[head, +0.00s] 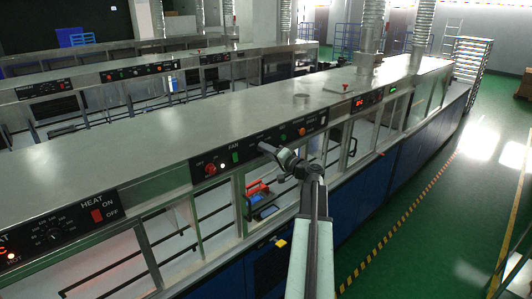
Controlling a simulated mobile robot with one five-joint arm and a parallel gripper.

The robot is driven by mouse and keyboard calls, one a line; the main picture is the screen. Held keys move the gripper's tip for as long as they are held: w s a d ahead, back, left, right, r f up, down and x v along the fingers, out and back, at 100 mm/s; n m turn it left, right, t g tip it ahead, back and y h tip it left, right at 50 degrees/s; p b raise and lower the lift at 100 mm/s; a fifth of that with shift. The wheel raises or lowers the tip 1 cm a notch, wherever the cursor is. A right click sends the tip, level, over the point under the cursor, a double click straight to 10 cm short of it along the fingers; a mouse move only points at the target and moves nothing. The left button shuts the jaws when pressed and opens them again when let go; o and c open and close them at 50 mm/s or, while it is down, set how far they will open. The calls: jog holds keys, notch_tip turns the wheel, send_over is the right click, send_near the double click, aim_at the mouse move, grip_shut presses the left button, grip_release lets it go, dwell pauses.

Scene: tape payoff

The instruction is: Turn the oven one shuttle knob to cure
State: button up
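A long metal oven (240,105) runs from the lower left to the upper right, with a black control panel (250,143) on its front edge. My gripper (268,149) is up at this panel, right of the FAN label. Its tip is against or just in front of the panel; I cannot tell whether it touches. I cannot tell whether it is open or shut. No shuttle knob can be made out; the gripper covers part of the panel. The small labels there are too small to read.
On the panel are a red button (210,170), a green switch (235,157) and an orange control (302,131). A HEAT panel (55,233) with a dial is at lower left. The oven's glazed front lies below. Green floor (425,215) is open at right.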

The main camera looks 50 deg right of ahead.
jog(key=shift+o, duration=0.2)
jog(key=shift+s, duration=0.1)
jog(key=s, duration=0.7)
jog(key=shift+s+a, duration=0.3)
jog(key=shift+f, duration=0.1)
